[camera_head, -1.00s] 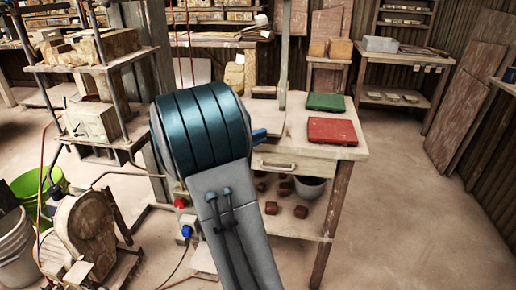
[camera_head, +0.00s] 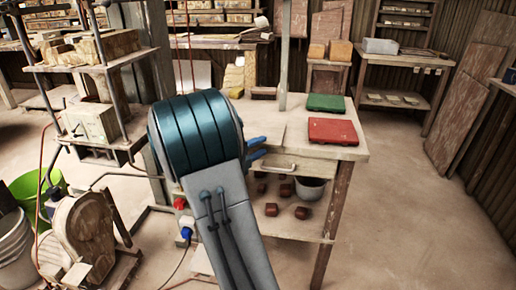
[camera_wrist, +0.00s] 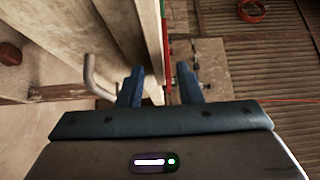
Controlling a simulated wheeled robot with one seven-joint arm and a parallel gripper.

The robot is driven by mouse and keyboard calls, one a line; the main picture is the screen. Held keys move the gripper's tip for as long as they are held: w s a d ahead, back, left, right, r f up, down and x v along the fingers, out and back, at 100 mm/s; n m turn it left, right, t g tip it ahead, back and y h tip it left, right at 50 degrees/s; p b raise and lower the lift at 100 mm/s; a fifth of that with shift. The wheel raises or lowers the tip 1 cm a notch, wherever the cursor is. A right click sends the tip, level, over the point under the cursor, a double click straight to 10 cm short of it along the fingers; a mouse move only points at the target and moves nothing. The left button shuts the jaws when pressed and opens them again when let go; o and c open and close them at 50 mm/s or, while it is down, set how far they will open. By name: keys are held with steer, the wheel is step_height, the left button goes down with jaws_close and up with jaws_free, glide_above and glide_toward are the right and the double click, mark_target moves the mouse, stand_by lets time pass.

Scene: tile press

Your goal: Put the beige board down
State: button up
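The beige board (camera_head: 269,132) lies flat at the front edge of the worktable (camera_head: 345,148), partly hidden by my arm. Its pale colour nearly matches the tabletop. My gripper (camera_head: 257,148) is at the table's front edge, just at the near side of the board. Its two blue fingers stand apart. The wrist view shows the open fingers (camera_wrist: 159,88), one on each side of the pale table edge. I cannot clearly make out the board between them there, nor whether a finger touches it.
A red board (camera_head: 332,131) and a green board (camera_head: 325,103) lie on the table to the right. A drawer handle (camera_wrist: 97,75) sticks out close to one finger. A reddish block (camera_head: 263,92) lies at the back. Reddish blocks and a bucket (camera_head: 309,188) stand on the lower shelf.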

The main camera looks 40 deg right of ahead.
steer(key=w+a+n+t+y, duration=0.3)
steer(key=a+n+t+y, duration=0.2)
steer(key=a+n+y, duration=0.55)
steer(key=w+a+n+t+y, duration=0.3)
steer(key=a+n+t+y, duration=0.3)
steer(key=a+n, duration=0.8)
steer(key=s+a+f+n+g+y, duration=0.35)
steer(key=s+a+n+g, duration=0.35)
steer(key=s, duration=0.6)
steer(key=s+d+f+n+g+h, duration=0.2)
steer(key=s+n+g, duration=0.1)
steer(key=s, duration=0.9)
steer(key=shift+f+n+p, duration=0.15)
steer(key=shift+n+p, duration=0.2)
steer(key=shift+n, duration=0.1)
steer(key=shift+s+d, duration=0.1)
steer(key=shift+d, duration=0.05)
